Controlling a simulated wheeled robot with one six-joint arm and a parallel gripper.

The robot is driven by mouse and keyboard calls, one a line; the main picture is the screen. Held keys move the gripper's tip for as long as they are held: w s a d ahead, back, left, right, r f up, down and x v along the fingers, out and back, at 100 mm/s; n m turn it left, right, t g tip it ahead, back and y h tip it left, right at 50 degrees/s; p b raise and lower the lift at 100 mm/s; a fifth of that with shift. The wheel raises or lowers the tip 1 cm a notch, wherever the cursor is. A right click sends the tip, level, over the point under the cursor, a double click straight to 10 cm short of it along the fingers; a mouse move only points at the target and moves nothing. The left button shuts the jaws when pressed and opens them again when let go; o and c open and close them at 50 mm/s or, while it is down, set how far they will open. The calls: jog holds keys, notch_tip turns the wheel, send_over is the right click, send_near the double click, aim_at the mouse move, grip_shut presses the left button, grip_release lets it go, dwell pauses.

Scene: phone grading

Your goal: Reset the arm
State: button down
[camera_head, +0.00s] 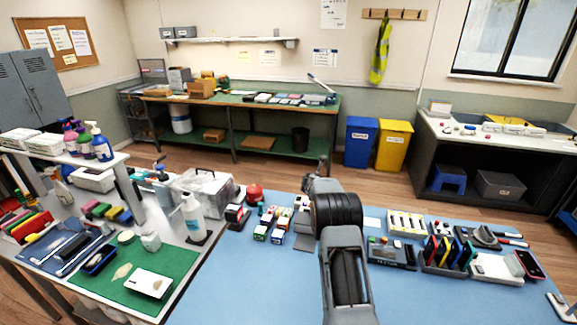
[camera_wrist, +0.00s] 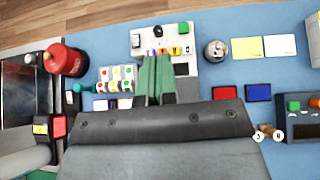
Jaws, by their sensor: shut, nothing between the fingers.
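My gripper (camera_wrist: 155,72) shows in the wrist view as two green fingers lying close together. It is shut and holds nothing. It hangs over the blue tabletop, in front of a white device (camera_wrist: 182,42) with a black knob and coloured keys. In the head view my arm reaches out over the blue table (camera_head: 240,290) from the bottom edge, and its own links hide the fingers.
A red round container (camera_wrist: 68,60) and a rack of coloured dots (camera_wrist: 117,80) lie left of the fingers. Blue and red pads (camera_wrist: 258,92) lie right. A black organizer (camera_head: 445,262) stands right of my arm. The table's front left is clear.

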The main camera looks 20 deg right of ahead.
jog(key=s+a+f+m+g, duration=0.2)
jog(key=s+f+m+g, duration=0.25)
jog(key=s+m, duration=0.75)
jog(key=s+a+r+m+y, duration=0.2)
jog(key=s+a+r+m, duration=0.3)
jog(key=s+a, duration=0.4)
jog(key=s+a+r+m+y+b, duration=0.1)
jog(key=s+a+r+m+y, duration=0.1)
jog(key=s+a+r+m, duration=0.4)
jog(key=s+a+r+m+y+b, duration=0.1)
jog(key=s+a+r+m, duration=0.4)
jog(key=s+a, duration=0.7)
jog(key=s+y, duration=0.1)
jog(key=s, duration=0.2)
jog(key=shift+s+a+r+m, duration=0.25)
jog(key=shift+r+m, duration=0.1)
jog(key=shift+m, duration=0.05)
jog(key=shift+d, duration=0.15)
